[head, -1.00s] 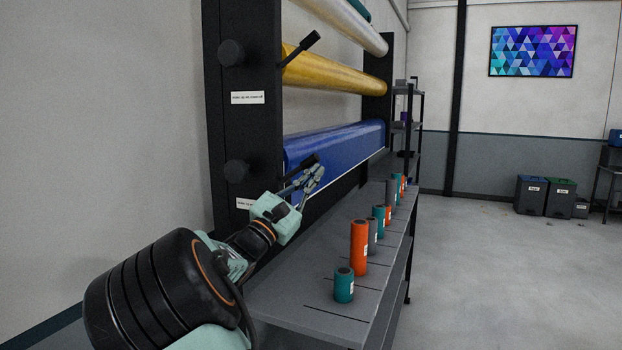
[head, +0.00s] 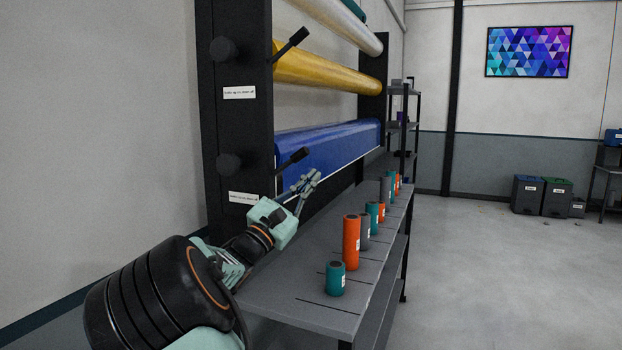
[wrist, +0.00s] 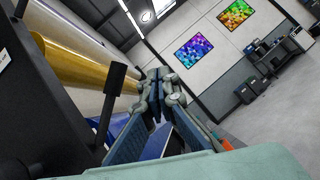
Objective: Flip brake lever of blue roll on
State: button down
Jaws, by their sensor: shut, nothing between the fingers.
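The blue roll (head: 335,143) is the lowest roll on the black rack. Its brake lever (head: 294,158) is a black rod with a thicker grip, slanting up and to the right from the near post. My gripper (head: 309,178) is shut and empty, its fingertips just below and right of the lever's grip in the head view. In the wrist view the lever (wrist: 118,78) stands left of my gripper's fingers (wrist: 160,82), with a small gap in the picture. Only part of the blue roll (wrist: 158,143) shows there, behind the fingers.
A yellow roll (head: 330,73) with a similar lever (head: 292,46) hangs above. The near post (head: 240,125) carries black knobs and white labels. A grey shelf (head: 305,295) below holds several small teal, orange and grey rolls. Open floor (head: 480,280) lies to the right.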

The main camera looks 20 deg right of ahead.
jog(key=s+a+f+b, duration=0.2)
jog(key=s+f, duration=0.3)
jog(key=s, duration=0.3)
jog(key=shift+s+a, duration=0.2)
jog(key=shift+a, duration=0.55)
